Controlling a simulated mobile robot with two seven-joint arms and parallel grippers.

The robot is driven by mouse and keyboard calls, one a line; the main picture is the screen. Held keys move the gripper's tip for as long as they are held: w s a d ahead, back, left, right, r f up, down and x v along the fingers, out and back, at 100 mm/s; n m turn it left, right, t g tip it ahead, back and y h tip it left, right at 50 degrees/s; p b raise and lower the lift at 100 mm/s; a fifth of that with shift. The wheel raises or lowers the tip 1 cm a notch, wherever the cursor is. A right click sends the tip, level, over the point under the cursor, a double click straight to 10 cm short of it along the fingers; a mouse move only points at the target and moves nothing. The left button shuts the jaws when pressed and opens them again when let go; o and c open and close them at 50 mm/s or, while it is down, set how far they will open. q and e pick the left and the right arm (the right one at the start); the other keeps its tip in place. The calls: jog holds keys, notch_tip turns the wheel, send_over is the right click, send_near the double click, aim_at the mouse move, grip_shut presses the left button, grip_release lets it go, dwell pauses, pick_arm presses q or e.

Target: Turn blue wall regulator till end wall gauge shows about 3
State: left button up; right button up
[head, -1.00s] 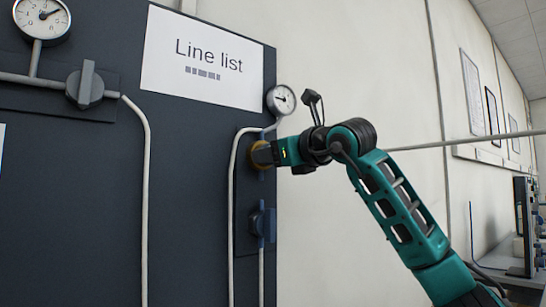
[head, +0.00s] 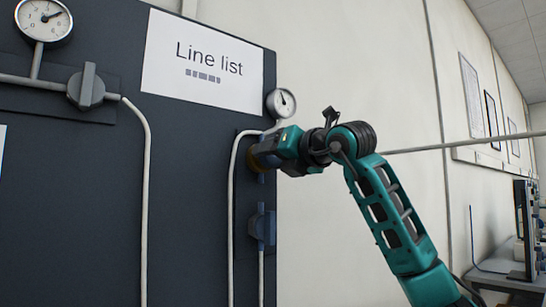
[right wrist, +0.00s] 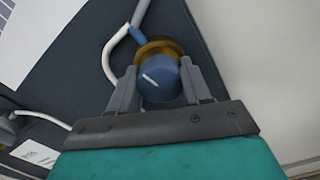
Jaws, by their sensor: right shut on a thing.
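The blue wall regulator (right wrist: 160,80) is a round blue knob with a white pointer line and a brass collar behind it, on the dark wall panel. My right gripper (right wrist: 163,88) is shut on it, one finger on each side. In the head view my right gripper (head: 266,153) reaches the regulator from the right and hides most of it. The end wall gauge (head: 281,103) is a small white dial just above the gripper. Its needle points nearly straight up, a little to the left; its numbers are too small to read. My left gripper is not in view.
A blue valve (head: 262,226) sits on the panel below my gripper. A larger gauge (head: 44,20) and a grey valve handle (head: 86,87) are at the left. A "Line list" sheet (head: 204,62) hangs above. White wall lies right of the panel.

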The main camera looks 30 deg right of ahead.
dwell(0.4)
jog(key=o, duration=1.1)
jog(key=shift+c, duration=0.2)
jog(key=s+d+b, duration=0.1)
jog(key=s, duration=1.2)
